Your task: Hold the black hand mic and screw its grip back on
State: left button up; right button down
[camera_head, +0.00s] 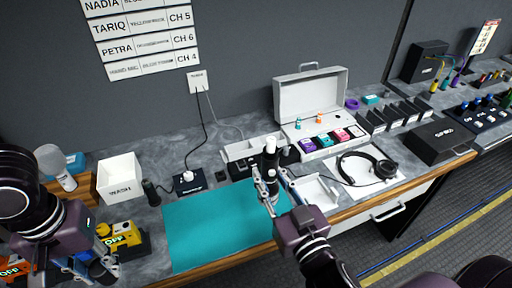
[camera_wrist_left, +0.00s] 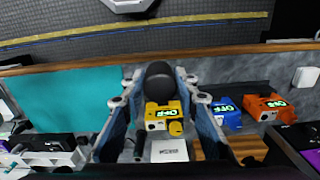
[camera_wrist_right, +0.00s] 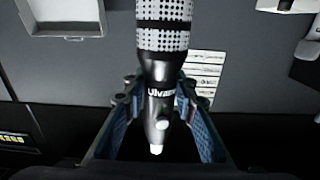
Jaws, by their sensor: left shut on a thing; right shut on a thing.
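The black hand mic (camera_head: 271,158) is upright in my right gripper (camera_head: 268,186), above the back right of the teal mat (camera_head: 215,225). In the right wrist view, the mic body (camera_wrist_right: 160,105) has a silver perforated part at the top and a white tip at the lower end. The right fingers are shut around the body. My left gripper (camera_head: 98,262) is low at the left, near the yellow pack. In the left wrist view, it is shut on a black round-ended piece (camera_wrist_left: 159,78), seen end-on; it looks like the grip. Most of its length is hidden.
A yellow pack (camera_head: 122,236), a white box (camera_head: 120,178) and a dark mic (camera_head: 151,193) stand at the left. An open white case (camera_head: 312,98) and a headset (camera_head: 368,165) are at the right. The teal mat's surface is clear.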

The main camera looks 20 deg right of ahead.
jog(key=s+a+f+n+g+y, duration=0.1)
jog(key=s+a+n+g+y, duration=0.1)
jog(key=a+n+g+y, duration=0.2)
jog(key=a+n+y, duration=0.3)
jog(key=a+y, duration=0.4)
jog(key=a, duration=0.2)
jog(key=shift+a+f+n, duration=0.2)
jog(key=shift+f+n, duration=0.1)
jog(key=shift+f, duration=0.1)
pick_arm(q)
jog(key=w+d+r+n, duration=0.2)
jog(key=w+d+r, duration=0.5)
jog(key=d+r, duration=0.3)
jog(key=s+d+r+n, duration=0.1)
jog(key=d+r, duration=0.9)
jog(key=d, duration=0.4)
jog(key=shift+s+n, duration=0.15)
jog(key=shift+n, duration=0.15)
jog(key=shift+f, duration=0.1)
jog(key=shift+f, duration=2)
